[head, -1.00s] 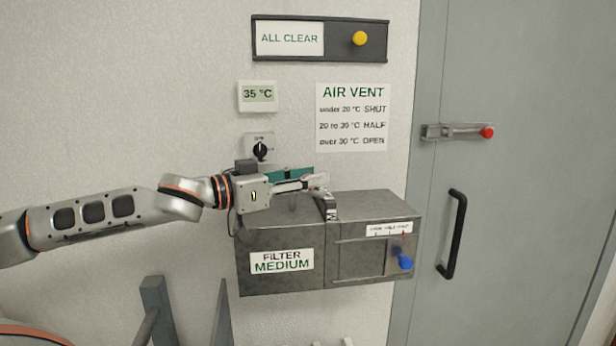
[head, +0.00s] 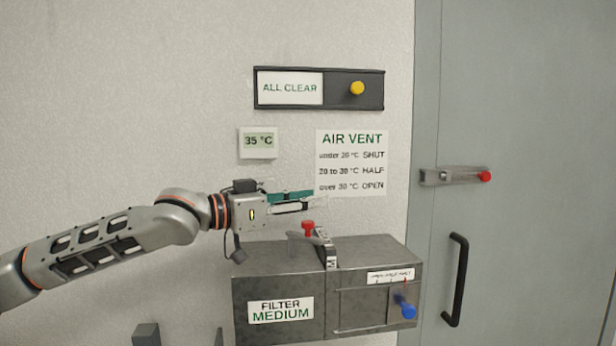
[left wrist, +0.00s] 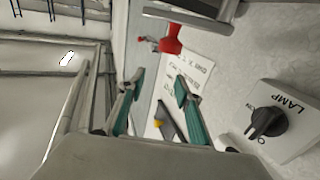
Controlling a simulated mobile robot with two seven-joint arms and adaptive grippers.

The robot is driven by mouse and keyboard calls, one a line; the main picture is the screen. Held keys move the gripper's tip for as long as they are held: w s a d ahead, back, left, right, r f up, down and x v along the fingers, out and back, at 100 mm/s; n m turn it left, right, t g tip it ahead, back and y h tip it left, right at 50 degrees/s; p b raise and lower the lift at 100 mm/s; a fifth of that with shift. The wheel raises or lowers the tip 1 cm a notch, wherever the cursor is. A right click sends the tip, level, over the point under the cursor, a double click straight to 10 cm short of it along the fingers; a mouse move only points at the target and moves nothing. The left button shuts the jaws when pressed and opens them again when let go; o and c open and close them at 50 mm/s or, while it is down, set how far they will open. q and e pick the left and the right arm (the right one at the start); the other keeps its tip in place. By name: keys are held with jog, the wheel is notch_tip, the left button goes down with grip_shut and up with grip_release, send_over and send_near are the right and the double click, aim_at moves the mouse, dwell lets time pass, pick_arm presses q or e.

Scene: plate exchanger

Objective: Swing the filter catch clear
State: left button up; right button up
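The filter catch is a grey lever with a red knob (head: 308,228) on top of the grey filter box (head: 375,250), by a strap (head: 329,254) that runs over the box's top edge. The red knob also shows in the left wrist view (left wrist: 171,40), beyond the fingertips. My left gripper (head: 318,202) is above the knob, apart from it. In the left wrist view its teal-padded fingers (left wrist: 158,88) are spread with nothing between them. My right gripper is not in view.
The box front has a blue knob (head: 407,311) on a slide. A lamp switch (left wrist: 268,122) is close beside the left gripper. A vent sign (head: 352,160) and a panel with a yellow button (head: 357,88) are above. A grey door (head: 520,150) with a red-knobbed latch stands right.

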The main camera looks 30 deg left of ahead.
aim_at(308, 222)
pick_arm(q)
jog(key=shift+r, duration=2.45)
